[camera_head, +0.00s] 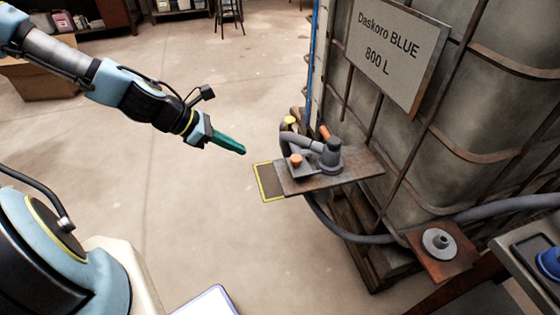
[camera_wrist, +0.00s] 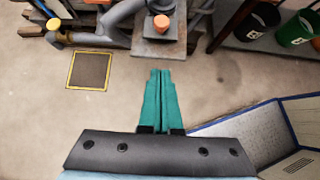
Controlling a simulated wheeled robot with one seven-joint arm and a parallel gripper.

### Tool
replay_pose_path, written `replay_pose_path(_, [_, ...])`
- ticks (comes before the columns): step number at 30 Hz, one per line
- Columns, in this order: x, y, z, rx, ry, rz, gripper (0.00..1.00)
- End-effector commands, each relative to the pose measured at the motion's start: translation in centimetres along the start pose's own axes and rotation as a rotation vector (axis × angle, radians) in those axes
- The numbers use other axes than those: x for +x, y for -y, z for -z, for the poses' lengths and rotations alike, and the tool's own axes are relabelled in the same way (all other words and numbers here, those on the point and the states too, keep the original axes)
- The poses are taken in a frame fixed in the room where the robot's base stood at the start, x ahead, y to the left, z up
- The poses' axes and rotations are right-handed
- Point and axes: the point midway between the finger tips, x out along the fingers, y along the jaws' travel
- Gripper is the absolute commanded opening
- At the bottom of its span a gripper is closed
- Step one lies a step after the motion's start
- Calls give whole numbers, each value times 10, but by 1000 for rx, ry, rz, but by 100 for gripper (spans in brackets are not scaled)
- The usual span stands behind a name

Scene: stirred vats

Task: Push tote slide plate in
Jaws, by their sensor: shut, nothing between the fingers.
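The tote (camera_head: 440,120) is a large grey caged tank at the right in the head view, with a sign reading "Daskoro BLUE 800 L". A brown-grey plate (camera_head: 350,171) juts from its near side and carries a grey valve fitting (camera_head: 331,155) with an orange handle. A small grey plate with an orange knob (camera_head: 297,162) sits at its outer left end; this looks like the slide plate. The knob also shows in the wrist view (camera_wrist: 161,22). My gripper (camera_head: 243,151) has its teal fingers shut and empty, left of the knob and apart from it. The fingertips (camera_wrist: 160,72) point toward the plate.
Dark and green bins (camera_wrist: 296,27) stand at the right in the wrist view. Open floor surrounds my gripper.

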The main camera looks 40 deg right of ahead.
Motion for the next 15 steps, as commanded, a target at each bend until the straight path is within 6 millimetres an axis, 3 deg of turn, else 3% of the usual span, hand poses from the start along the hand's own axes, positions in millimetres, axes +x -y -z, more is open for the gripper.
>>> replay_pose_path(11, [2, 0, -1, -7, 5, -1, 0])
replay_pose_path(15, [14, 0, 0, -5, 5, 2, 0])
